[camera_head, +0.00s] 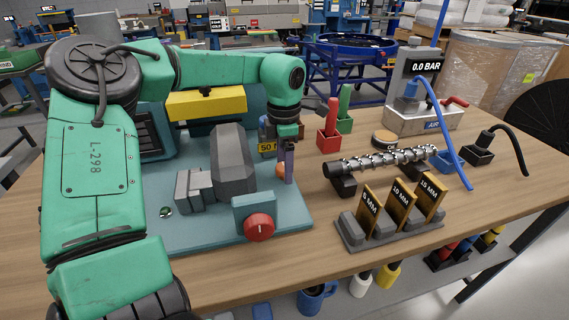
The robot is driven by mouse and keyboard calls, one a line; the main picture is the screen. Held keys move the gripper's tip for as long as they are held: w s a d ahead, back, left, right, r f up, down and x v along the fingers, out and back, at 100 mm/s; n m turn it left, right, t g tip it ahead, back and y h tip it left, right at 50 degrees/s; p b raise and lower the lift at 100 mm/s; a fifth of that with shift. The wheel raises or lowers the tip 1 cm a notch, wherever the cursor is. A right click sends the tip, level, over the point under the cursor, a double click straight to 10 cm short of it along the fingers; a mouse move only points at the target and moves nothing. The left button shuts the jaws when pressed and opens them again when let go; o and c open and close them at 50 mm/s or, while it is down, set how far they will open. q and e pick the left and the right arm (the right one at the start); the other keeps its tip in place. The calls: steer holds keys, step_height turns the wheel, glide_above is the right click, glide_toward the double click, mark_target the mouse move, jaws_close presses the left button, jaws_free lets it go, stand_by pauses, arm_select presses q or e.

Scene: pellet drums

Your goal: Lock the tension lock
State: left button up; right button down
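A teal machine base (190,236) stands on the left of the wooden table. It bears a grey angular block (232,160), a yellow bar (207,103) and a red knob (259,227) with a white line on a teal block at the front. No part is labelled as the tension lock, so I cannot tell which it is. My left gripper (288,178) points down over the right part of the base. Its narrow fingers are beside a small orange round part (281,170); I cannot tell whether they touch or grip it. My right gripper is out of view.
A metal screw (380,161) lies on black supports right of the base. A rack of gauge plates (389,232) stands in front of it. Red (329,139) and green (345,123) holders and a grey 0.0 BAR unit (422,121) stand behind. The front right tabletop is clear.

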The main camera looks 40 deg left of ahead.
arm_select(q)
step_height(320, 180, up, 14)
steer(key=shift+r, duration=0.25)
stand_by(0.3)
